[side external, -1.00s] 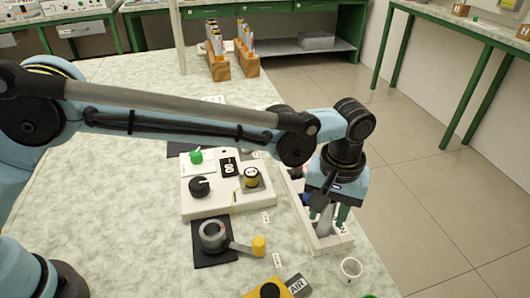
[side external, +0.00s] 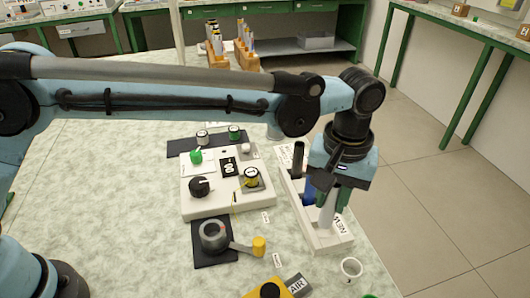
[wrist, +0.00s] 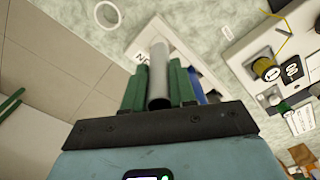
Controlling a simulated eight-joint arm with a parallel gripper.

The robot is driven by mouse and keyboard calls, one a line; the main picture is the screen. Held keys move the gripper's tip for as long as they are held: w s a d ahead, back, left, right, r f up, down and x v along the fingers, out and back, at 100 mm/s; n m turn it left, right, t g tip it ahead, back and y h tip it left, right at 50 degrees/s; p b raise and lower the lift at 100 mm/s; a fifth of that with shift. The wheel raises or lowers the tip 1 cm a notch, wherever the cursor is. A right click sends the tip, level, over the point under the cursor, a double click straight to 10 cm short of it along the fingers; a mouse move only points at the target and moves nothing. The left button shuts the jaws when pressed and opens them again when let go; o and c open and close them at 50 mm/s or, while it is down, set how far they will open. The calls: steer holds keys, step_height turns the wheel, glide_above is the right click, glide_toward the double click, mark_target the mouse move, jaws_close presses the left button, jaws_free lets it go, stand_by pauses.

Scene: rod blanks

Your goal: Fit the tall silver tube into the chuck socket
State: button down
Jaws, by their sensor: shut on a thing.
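The tall silver tube (side external: 327,212) is upright between the green fingers of my gripper (side external: 333,196), which is shut on it. In the wrist view the tube (wrist: 159,65) lies between the fingers (wrist: 158,88). Its lower end is over or in the white rack (side external: 322,240); I cannot tell whether it is clear of the rack. The chuck socket (side external: 213,236) is a grey ring on a black pad, to the left of the rack, with a yellow-tipped lever beside it. Its opening looks empty.
A black rod (side external: 298,157) and a blue rod (side external: 308,190) stand in the rack. A white control box (side external: 225,205) with knobs is behind the chuck. A white ring-shaped cup (side external: 351,268) and a yellow AIR block (side external: 272,291) are at the front.

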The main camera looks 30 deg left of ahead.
steer(key=s+d+r, duration=0.3)
steer(key=s+r, duration=0.3)
steer(key=s, duration=0.3)
steer(key=s+a+f, duration=0.1)
steer(key=s+a, duration=0.2)
steer(key=a, duration=1.8)
steer(key=shift+w+d+f, duration=0.1)
steer(key=shift+f, duration=1.85)
steer(key=shift+w+d+f, duration=0.1)
steer(key=shift+f, duration=1.85)
steer(key=shift+f, duration=0.1)
steer(key=c, duration=0.9)
jaws_free()
